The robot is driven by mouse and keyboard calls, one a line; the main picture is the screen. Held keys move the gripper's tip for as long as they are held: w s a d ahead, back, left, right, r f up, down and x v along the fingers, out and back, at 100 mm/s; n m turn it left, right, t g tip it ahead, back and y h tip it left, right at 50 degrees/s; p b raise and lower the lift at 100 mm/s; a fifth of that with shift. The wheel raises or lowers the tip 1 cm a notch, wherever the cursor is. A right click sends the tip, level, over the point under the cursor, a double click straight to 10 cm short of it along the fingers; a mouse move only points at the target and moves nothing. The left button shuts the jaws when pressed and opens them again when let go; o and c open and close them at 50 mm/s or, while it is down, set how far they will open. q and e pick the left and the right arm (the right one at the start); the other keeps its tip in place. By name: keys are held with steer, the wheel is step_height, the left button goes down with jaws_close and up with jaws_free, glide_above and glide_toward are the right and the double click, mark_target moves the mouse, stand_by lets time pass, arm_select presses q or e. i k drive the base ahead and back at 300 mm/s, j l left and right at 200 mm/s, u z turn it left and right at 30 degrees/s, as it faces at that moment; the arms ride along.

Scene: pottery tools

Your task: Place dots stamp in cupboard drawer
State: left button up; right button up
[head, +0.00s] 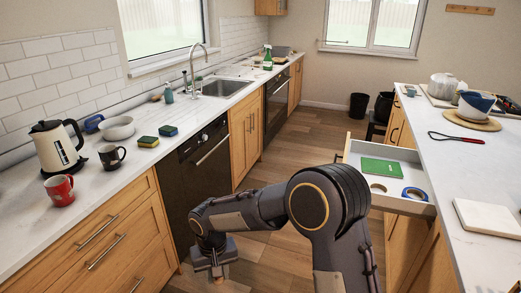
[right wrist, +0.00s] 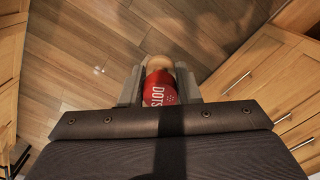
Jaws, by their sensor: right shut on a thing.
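The dots stamp (right wrist: 160,88) is red with white lettering reading DOTS and a tan rounded end. It sits between the two fingers of my right gripper (right wrist: 160,86), which is shut on it above the wooden floor. In the head view my right gripper (head: 215,270) hangs low at the bottom, left of my arm, and the stamp is barely seen there. The open drawer (head: 388,199) juts from the right-hand cupboard, to the right of and above my right gripper. It holds a green book or box (head: 382,166), a blue tape roll (head: 415,194) and a pale roll (head: 378,188). My left gripper is out of view.
The left counter (head: 95,208) carries a kettle, mugs, sponges and a bowl. Wooden floor lies free between the counters. Bins stand at the back.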

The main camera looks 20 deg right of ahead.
mark_target(395, 185)
steer(key=i+l+z, duration=0.3)
steer(key=i, duration=0.15)
steer(key=i+l+z, duration=0.3)
steer(key=i, duration=0.15)
steer(key=i+z, duration=0.3)
steer(key=i, duration=0.15)
